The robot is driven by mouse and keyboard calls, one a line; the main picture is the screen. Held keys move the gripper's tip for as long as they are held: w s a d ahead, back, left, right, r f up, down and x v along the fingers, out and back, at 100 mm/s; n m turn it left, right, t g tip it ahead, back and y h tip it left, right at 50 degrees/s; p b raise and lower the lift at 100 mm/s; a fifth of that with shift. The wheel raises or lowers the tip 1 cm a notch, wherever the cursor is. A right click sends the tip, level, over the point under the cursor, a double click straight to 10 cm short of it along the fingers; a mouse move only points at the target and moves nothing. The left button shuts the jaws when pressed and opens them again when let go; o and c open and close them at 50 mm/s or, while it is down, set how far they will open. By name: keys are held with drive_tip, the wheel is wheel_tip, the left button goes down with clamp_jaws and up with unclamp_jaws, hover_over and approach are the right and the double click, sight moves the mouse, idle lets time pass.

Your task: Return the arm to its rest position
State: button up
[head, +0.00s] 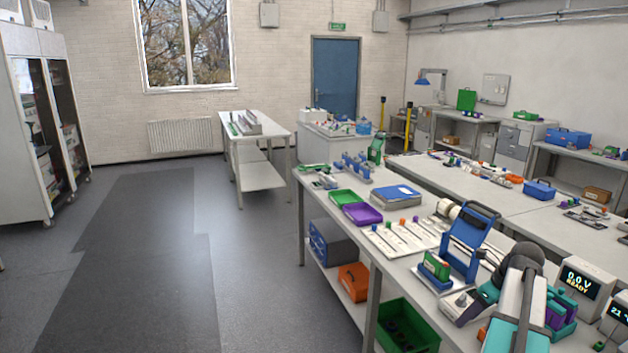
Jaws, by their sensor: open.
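Part of my arm, white and teal with a dark grey rounded joint, rises at the lower right of the head view, over the near end of the workbench (408,263). I cannot make out my gripper or its fingertips. The arm's own links and the equipment around it may hide them. Just left of the arm stands a blue frame fixture (463,256) with a dark top bar. Whether anything touches the arm cannot be told.
Right of the arm stands a display box (581,281) reading "00V READY". A white tray (387,240), a purple tray (362,214) and a green tray (341,197) lie farther along the bench. The floor (260,270) to the left is clear.

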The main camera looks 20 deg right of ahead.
drive_tip(key=w+a+f+n+g+y+b, duration=0.1)
drive_tip(key=w+a+f+n+g, duration=0.15)
drive_tip(key=a+f, duration=0.95)
drive_tip(key=w+a+f+n+g+y+b, duration=0.15)
drive_tip(key=w+a+f, duration=0.25)
drive_tip(key=a+f, duration=0.8)
drive_tip(key=s+a+f+n+g+b, duration=0.1)
drive_tip(key=s+a+f+n+g, duration=0.2)
drive_tip(key=a+f, duration=0.45)
drive_tip(key=s+a+f+n+g+b, duration=0.1)
drive_tip(key=s+a+f+n, duration=0.35)
drive_tip(key=a, duration=0.65)
drive_tip(key=s+a+f+n+h, duration=0.2)
drive_tip(key=s+f+n, duration=0.5)
drive_tip(key=n, duration=0.4)
drive_tip(key=s+a+f+n+g+h+b, duration=0.1)
drive_tip(key=s+a+f+n+h, duration=0.1)
drive_tip(key=s+a+f+n, duration=0.2)
drive_tip(key=s+f+n, duration=0.3)
drive_tip(key=s+n, duration=0.3)
drive_tip(key=n, duration=0.1)
drive_tip(key=shift+s+a+f+g, duration=0.15)
drive_tip(key=shift+s+a+g, duration=0.05)
drive_tip(key=shift+a+g, duration=0.15)
